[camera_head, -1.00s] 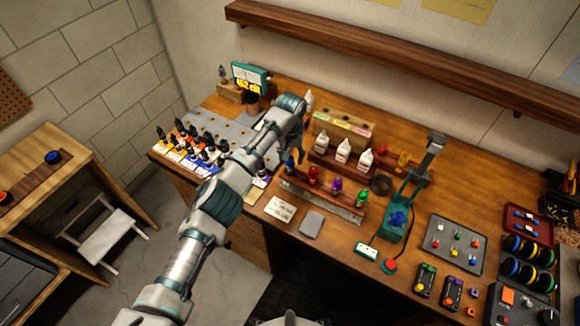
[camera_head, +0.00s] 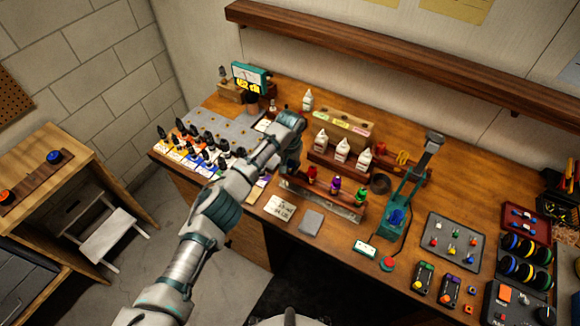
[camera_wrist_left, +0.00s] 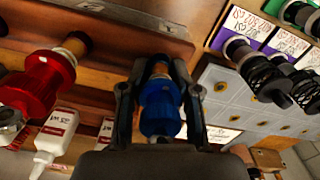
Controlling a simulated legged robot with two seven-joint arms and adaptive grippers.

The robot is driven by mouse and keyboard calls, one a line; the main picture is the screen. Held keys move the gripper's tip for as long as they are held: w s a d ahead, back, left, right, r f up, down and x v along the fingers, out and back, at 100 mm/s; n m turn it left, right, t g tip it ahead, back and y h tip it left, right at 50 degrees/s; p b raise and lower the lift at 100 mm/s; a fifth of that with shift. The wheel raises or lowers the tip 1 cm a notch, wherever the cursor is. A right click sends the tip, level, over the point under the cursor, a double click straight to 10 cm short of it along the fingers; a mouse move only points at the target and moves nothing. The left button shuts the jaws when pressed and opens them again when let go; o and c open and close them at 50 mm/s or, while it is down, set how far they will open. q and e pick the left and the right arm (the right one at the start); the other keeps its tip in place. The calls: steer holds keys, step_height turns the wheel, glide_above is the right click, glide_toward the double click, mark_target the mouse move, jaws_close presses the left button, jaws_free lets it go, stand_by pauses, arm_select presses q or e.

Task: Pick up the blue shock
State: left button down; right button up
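The blue shock (camera_wrist_left: 160,112) stands between the two fingers of my left gripper (camera_wrist_left: 160,72) in the left wrist view. One finger is on each side of it, with narrow gaps, so the gripper looks open around it; contact is not clear. In the head view my left gripper (camera_head: 291,158) is at the left end of the shock rack (camera_head: 322,198) and hides the blue shock. A red shock (camera_head: 312,173), a purple shock (camera_head: 335,182) and a green shock (camera_head: 360,194) stand along the rack to its right. My right gripper is not in view.
White bottles (camera_head: 342,150) stand in a wooden holder behind the rack. Several black springs (camera_head: 205,150) stand on cards to the left. A grey pad (camera_head: 311,222) and a paper card (camera_head: 280,207) lie in front. A green press (camera_head: 400,205) stands to the right.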

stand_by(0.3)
arm_select(q)
step_height(320, 180, up, 10)
steer(key=shift+r, duration=0.15)
steer(key=shift+r+p, duration=0.5)
steer(key=shift+r, duration=0.1)
step_height(320, 180, up, 6)
steer(key=p, duration=0.8)
steer(key=shift+r, duration=0.2)
